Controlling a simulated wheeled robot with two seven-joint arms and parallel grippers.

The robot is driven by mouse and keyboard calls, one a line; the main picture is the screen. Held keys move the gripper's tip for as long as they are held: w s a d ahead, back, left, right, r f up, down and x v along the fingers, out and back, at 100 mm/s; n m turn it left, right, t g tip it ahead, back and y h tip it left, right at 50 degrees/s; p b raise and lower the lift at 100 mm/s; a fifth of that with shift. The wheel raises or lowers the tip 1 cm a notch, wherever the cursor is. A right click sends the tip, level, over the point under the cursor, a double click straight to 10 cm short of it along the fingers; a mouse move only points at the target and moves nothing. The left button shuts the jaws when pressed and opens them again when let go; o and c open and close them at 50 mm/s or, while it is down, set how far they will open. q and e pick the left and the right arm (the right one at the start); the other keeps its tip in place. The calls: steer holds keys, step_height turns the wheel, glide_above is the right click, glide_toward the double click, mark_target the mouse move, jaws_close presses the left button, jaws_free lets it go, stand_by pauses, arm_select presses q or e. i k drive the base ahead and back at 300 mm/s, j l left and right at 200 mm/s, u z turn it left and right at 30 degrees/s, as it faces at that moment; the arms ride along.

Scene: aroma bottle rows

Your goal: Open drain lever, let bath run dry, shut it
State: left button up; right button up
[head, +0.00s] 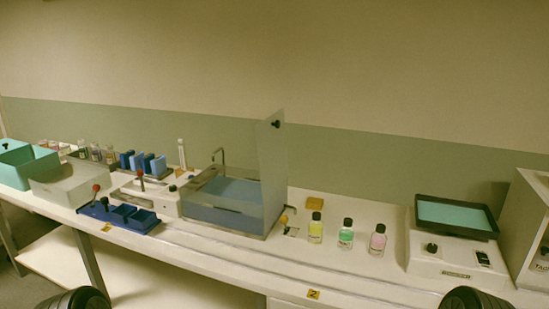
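The bath (222,215) is a clear-walled tank on the bench, left of centre, holding blue liquid (238,190). A bent tap (222,153) stands behind it, and a tall clear panel (272,165) with a dark knob stands upright at its right side. A small lever (285,217) with an orange-brown part and a dark tip sits low by the bath's right front corner; I take it for the drain lever, and its setting is too small to tell. Neither gripper is in view; only dark rounded parts of my arms show at the bottom edge.
Yellow (315,229), green (345,236) and pink (377,241) bottles stand right of the lever. A shaker with a teal top (455,215) stands farther right. The bench front is clear.

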mark_target(284, 218)
steer(key=i+j+u, duration=0.15)
steer(key=i+j, duration=0.35)
steer(key=i+j+u, duration=0.15)
steer(key=i+j, duration=0.3)
steer(key=i, duration=0.15)
